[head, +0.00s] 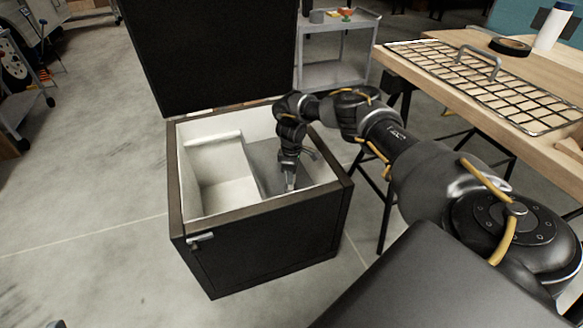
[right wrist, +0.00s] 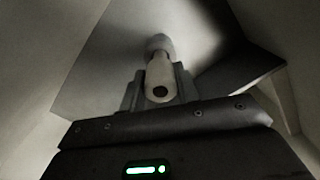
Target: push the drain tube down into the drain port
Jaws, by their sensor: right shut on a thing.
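My right gripper (head: 290,184) reaches down into the right part of an open dark chest with a pale lining (head: 207,195). In the right wrist view the gripper (right wrist: 158,88) is shut on the drain tube (right wrist: 157,68), a short pale tube with a dark hole in its near end. A wider grey collar (right wrist: 159,42) shows at the tube's far end; I cannot tell whether it is the drain port or part of the tube. The tube is too small to make out in the head view.
The chest's dark lid (head: 210,55) stands open at the back. A pale divider (head: 250,166) splits the inside. A wooden bench (head: 545,143) with a wire rack (head: 490,82) stands at right, and a grey cart (head: 335,75) behind.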

